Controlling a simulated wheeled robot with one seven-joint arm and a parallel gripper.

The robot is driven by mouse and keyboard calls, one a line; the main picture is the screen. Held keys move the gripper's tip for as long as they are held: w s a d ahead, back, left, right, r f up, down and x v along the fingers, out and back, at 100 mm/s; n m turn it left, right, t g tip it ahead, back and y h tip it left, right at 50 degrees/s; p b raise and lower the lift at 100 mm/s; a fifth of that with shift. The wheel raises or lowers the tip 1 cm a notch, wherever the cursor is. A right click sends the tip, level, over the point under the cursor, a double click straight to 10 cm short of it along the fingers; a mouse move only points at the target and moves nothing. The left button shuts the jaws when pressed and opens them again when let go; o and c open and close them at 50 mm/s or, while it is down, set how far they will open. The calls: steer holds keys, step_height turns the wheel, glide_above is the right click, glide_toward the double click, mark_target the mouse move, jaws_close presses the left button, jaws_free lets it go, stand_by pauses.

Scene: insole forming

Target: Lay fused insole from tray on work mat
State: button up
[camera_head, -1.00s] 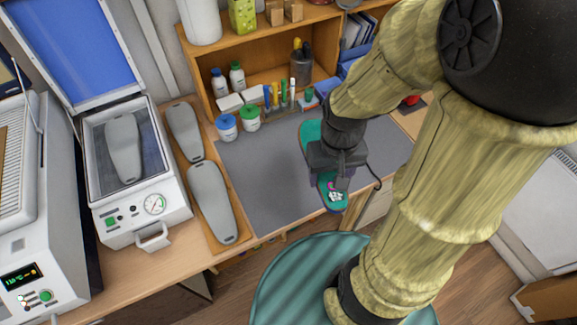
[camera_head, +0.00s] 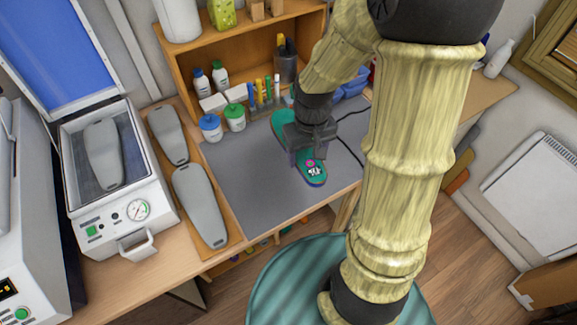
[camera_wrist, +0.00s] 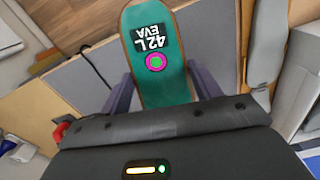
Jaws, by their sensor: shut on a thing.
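A teal insole (camera_head: 313,172) with a pink ring and a white-on-dark label is held in my gripper (camera_head: 305,150). In the wrist view the insole (camera_wrist: 157,85) reads "42 L EVA", and my gripper's purple fingers (camera_wrist: 163,92) stand on either side of it. The grey work mat (camera_head: 245,185) lies on the bench. In the head view the insole appears over the right part of the mat, its near end just inside the front edge. I cannot tell whether it touches the mat. My gripper hides its middle. I cannot identify the tray.
A wooden board (camera_head: 222,247) with two grey insole forms lies left of the mat. A press with an open blue lid (camera_head: 55,45) stands farther left. Blue-lidded (camera_head: 210,127) and green-lidded jars (camera_head: 235,117) and pens line the mat's back. The mat's left part is clear.

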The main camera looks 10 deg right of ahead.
steer(key=w+f+n+b, duration=0.1)
steer(key=w+f+b, duration=0.3)
steer(key=w+f, duration=0.6)
steer(key=shift+d+f+n, duration=0.2)
steer(key=shift+f+n, duration=0.2)
steer(key=shift+f, duration=0.35)
glide_above(297, 174)
step_height(297, 174, down, 6)
steer(key=shift+w+r+p, duration=0.1)
steer(key=shift+r+p, duration=0.15)
steer(key=shift+p, duration=0.15)
steer(key=shift+w+f, duration=0.15)
steer(key=shift+f, duration=0.05)
steer(key=shift+s+f, duration=0.15)
steer(key=shift+s, duration=0.1)
steer(key=shift+f+p, duration=0.45)
steer(key=shift+f, duration=1.45)
